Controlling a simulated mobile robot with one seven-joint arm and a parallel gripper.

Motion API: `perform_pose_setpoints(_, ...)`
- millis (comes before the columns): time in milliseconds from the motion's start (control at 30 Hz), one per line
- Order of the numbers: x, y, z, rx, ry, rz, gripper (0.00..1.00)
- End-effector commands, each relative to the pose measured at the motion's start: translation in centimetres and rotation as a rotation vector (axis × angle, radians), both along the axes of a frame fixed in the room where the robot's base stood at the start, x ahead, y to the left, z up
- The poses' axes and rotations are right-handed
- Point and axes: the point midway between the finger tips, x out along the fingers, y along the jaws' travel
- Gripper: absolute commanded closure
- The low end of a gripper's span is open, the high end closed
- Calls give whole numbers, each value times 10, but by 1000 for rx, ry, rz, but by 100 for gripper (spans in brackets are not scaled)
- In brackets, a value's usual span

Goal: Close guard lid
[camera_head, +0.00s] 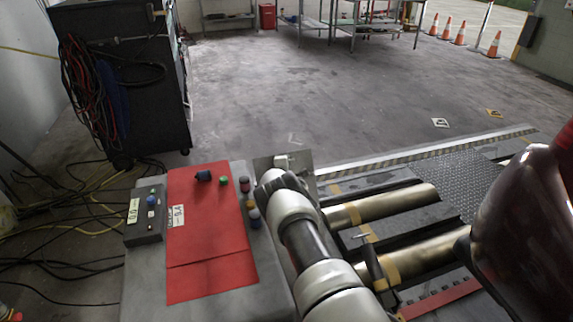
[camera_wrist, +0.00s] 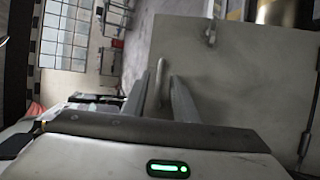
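The guard lid (camera_wrist: 245,85) is a plain grey metal plate that fills the right of the wrist view. In the head view the lid (camera_head: 264,163) stands raised beyond the end of my arm, partly hidden by it. A pale bar handle (camera_wrist: 160,72) sits near the lid's left edge. My gripper (camera_wrist: 158,77) is open, with one finger on each side of the handle in the picture. I cannot tell whether either finger touches it. In the head view my gripper (camera_head: 270,180) is mostly hidden by my own wrist.
A grey bench with a red panel (camera_head: 210,230) and a button box (camera_head: 146,215) lies left of my arm. Brass rollers (camera_head: 385,207) and a dark red car body (camera_head: 525,230) are to the right. A metal clip (camera_wrist: 210,33) sits at the lid's upper part. Open floor lies beyond.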

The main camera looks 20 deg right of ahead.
Motion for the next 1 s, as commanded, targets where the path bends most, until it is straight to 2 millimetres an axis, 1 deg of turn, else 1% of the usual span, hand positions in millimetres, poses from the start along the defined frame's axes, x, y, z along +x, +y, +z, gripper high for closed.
perform_pose_setpoints(167, -1, 1, 2, 0, 0, 1, 74)
perform_pose_setpoints(267, -5, 4, 5, 0, 1, 0, 74)
perform_pose_setpoints(367, -16, 9, 13, 0, 2, 0, 74)
perform_pose_setpoints(567, -49, 25, 26, -1, 3, 3, 74)
perform_pose_setpoints(900, -117, 54, 50, -1, 2, 3, 74)
perform_pose_setpoints(1000, -131, 60, 55, -1, 1, 3, 74)
